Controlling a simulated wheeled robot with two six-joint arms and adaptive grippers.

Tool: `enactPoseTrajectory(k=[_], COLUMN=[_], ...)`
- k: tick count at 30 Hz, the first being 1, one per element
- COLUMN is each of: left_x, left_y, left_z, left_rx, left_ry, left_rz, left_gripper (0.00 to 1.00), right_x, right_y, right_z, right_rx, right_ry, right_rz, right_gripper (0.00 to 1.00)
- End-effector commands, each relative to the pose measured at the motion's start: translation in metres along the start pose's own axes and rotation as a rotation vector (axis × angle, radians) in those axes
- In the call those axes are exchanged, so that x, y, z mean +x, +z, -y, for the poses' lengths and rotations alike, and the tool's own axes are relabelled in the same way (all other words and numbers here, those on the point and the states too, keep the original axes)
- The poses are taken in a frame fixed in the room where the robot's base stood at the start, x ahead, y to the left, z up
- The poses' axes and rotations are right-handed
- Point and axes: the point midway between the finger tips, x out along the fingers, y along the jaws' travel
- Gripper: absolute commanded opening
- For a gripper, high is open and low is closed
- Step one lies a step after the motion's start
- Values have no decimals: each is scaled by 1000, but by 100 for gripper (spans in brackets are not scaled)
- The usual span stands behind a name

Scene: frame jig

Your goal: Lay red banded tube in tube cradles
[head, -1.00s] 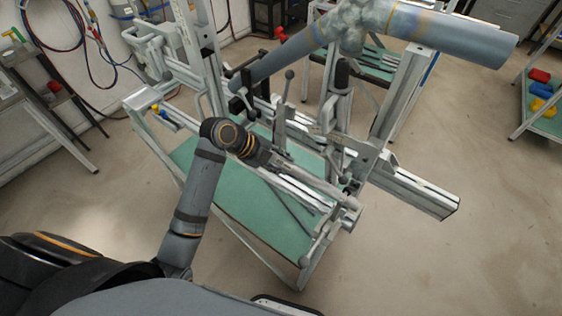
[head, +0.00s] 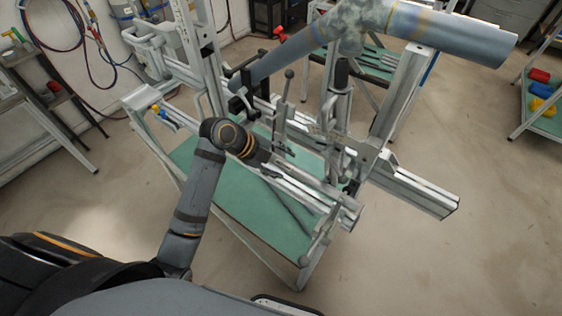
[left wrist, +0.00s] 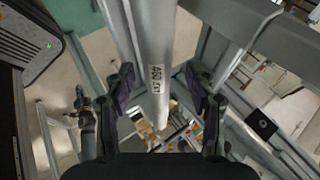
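No red band shows clearly on any tube in these frames. In the left wrist view a pale grey tube (left wrist: 155,50) with a small dark-lettered label runs between the two fingers of my left gripper (left wrist: 163,92). The fingers are spread, with a gap visible on each side of the tube. In the head view my left gripper (head: 272,155) is over the near side of the frame jig, its fingertips partly hidden. A silver tube (head: 325,190) lies along the jig's near side there. I cannot make out the cradles for certain. My right gripper is not in view.
A large blue-grey tube assembly (head: 460,35) stands high across the back of the jig. Upright posts and clamp handles (head: 289,78) crowd the jig's middle. A green shelf (head: 240,205) lies below. A shelf with red, blue and yellow items (head: 540,105) stands at right.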

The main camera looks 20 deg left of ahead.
Motion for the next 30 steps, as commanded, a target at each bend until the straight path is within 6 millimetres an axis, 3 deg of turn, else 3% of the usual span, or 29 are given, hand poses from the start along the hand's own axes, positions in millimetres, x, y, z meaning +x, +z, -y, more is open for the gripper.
enactPoseTrajectory(k=[8, 21, 30], left_x=[-5, -85, -114], left_y=[2, 3, 2], left_z=[-1, -1, 0], left_rx=[1, 6, 4], left_ry=[2, 5, 1], left_rz=[3, 9, 5], left_gripper=[55, 55, 55], right_x=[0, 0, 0], right_y=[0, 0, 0], right_z=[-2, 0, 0], right_rx=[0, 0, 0], right_ry=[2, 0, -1], right_rz=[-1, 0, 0], right_gripper=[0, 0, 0])
